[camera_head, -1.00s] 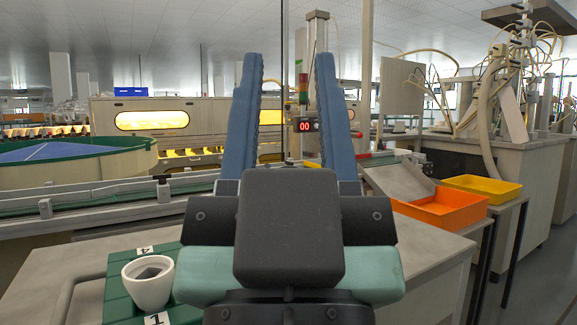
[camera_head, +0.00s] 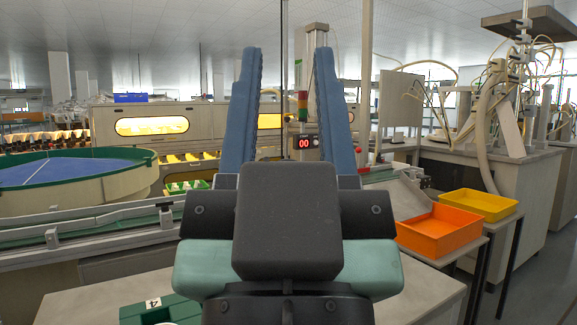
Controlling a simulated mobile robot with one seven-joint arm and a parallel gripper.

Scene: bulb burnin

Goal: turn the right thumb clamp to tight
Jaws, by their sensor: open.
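My gripper (camera_head: 287,58) fills the middle of the head view, seen from behind. Its two blue fingers point up and away and stand wide apart, with nothing held between them. The right thumb clamp cannot be made out; the gripper body and fingers hide much of the middle. Beyond the fingers, a small box with a red display reading 00 (camera_head: 304,142) shows near the right finger, below a signal light (camera_head: 303,104).
An orange tray (camera_head: 440,232) and a yellow tray (camera_head: 478,206) stand on the right. A round blue-topped table (camera_head: 70,173) with a green rim is at the left. A rail runs across the left.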

